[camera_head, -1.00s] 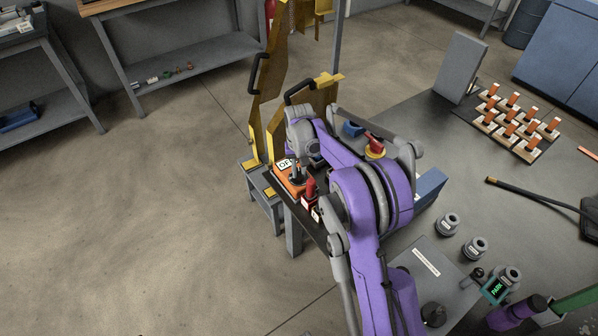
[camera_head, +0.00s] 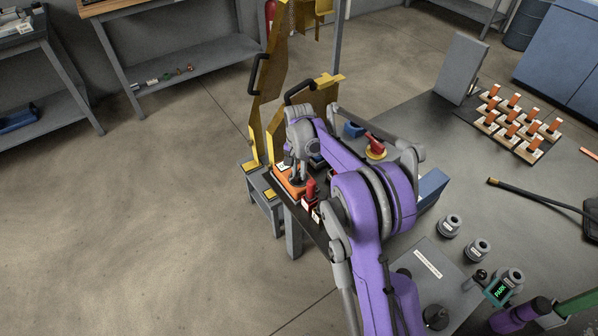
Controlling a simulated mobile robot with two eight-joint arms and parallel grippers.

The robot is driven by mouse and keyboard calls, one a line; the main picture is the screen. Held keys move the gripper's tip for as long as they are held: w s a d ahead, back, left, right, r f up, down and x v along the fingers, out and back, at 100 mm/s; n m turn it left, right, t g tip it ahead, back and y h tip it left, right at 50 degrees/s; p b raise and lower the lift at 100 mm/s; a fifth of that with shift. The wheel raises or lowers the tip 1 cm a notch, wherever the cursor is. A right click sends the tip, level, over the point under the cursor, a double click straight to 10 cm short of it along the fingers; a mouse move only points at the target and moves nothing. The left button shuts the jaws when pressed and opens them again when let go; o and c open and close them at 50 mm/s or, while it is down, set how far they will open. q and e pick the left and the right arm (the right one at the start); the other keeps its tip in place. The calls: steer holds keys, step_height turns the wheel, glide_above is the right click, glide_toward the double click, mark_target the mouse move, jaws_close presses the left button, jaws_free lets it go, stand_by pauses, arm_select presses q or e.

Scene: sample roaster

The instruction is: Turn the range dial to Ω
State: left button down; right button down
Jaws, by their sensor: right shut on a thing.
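The orange multimeter (camera_head: 283,184) lies at the left end of the dark bench top, partly covered by my right arm. My right gripper (camera_head: 298,181) points down over it and is shut on the range dial. The dial itself is hidden by the fingers, so its setting cannot be read. Only a small pale patch of the meter's display (camera_head: 282,165) shows beside the gripper.
Red and black pieces (camera_head: 311,190) stand close to the right of the meter. Yellow guard panels (camera_head: 270,110) rise behind it. A red knob on a yellow base (camera_head: 376,147) and a blue box (camera_head: 431,187) are further right. Open floor lies left.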

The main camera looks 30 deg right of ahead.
mark_target(299, 173)
stand_by(0.3)
steer(key=c, duration=0.8)
jaws_free()
step_height(299, 173, up, 11)
steer(key=shift+f+p, duration=0.1)
steer(key=shift+p, duration=0.5)
